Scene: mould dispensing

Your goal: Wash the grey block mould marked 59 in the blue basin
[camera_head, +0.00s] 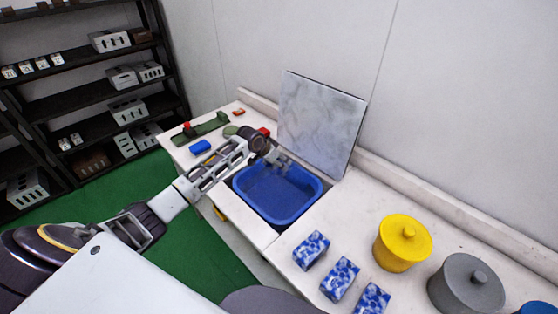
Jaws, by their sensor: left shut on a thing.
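The blue basin (245,200) is set into the white counter, with blue inside. My left arm reaches in from the left, and my left gripper (276,156) is over the basin's back edge. It is shut on a small grey thing that looks like the grey block mould (284,163). The gripper hides most of it, and I cannot read a number on it. I cannot tell whether it touches the basin. My right gripper is not in view.
A grey marbled panel (318,120) stands behind the basin. Several blue-and-white blocks (311,250), a yellow lidded pot (402,243) and a grey lidded pot (466,284) stand at right. A blue block (200,146) lies left. Dark shelves (85,98) hold grey moulds.

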